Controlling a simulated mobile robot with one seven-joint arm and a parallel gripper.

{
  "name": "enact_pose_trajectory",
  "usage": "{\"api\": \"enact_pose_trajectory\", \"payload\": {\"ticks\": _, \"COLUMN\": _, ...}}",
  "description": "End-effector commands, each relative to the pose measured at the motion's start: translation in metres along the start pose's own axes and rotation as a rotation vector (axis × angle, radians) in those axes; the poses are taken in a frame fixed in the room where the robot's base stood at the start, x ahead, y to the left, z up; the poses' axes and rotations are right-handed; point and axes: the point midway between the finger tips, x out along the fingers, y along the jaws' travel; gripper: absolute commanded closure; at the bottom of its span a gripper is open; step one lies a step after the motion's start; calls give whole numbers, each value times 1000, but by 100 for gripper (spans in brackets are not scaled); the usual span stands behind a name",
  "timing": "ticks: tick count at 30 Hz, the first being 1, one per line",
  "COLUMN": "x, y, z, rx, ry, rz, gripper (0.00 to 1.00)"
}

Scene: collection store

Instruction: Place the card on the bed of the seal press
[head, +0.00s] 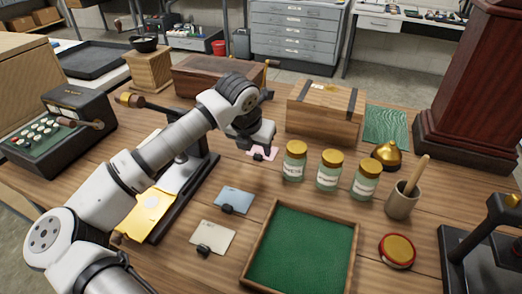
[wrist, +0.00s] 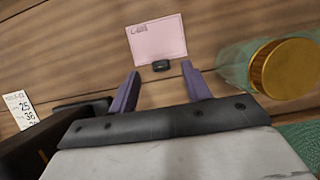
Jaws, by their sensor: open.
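A pink card (head: 263,154) lies on the wooden table, partly hidden by my gripper (head: 260,147) in the head view. In the wrist view the pink card (wrist: 157,38) has a small black clip (wrist: 161,66) at its near edge. My gripper (wrist: 161,72) is open and empty, its fingertips on either side of the clip; I cannot tell the exact height. A blue card (head: 234,200) and a cream card (head: 212,236), each with a black clip, lie nearer the front. A black press (head: 478,252), apparently the seal press, stands at the right edge, partly cut off.
Several gold-lidded jars (head: 328,169) stand right of my gripper; one jar lid (wrist: 285,68) is close in the wrist view. A wooden box (head: 325,112) is behind. A green-lined tray (head: 353,250), mortar (head: 401,200) and red-gold tin (head: 397,250) lie toward the press.

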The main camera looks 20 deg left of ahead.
Motion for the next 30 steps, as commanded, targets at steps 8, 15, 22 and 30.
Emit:
{"api": "enact_pose_trajectory", "payload": {"ticks": 8, "x": 28, "y": -1, "z": 1, "rx": 1, "ry": -1, "rz": -1, "gripper": 52}}
{"api": "enact_pose_trajectory", "payload": {"ticks": 15, "x": 29, "y": -1, "z": 1, "rx": 1, "ry": -1, "rz": 0, "gripper": 57}}
{"api": "enact_pose_trajectory", "payload": {"ticks": 22, "x": 29, "y": 0, "z": 1, "rx": 1, "ry": -1, "rz": 0, "gripper": 87}}
{"api": "enact_pose_trajectory", "payload": {"ticks": 30, "x": 29, "y": 0, "z": 1, "rx": 1, "ry": -1, "rz": 0, "gripper": 100}}
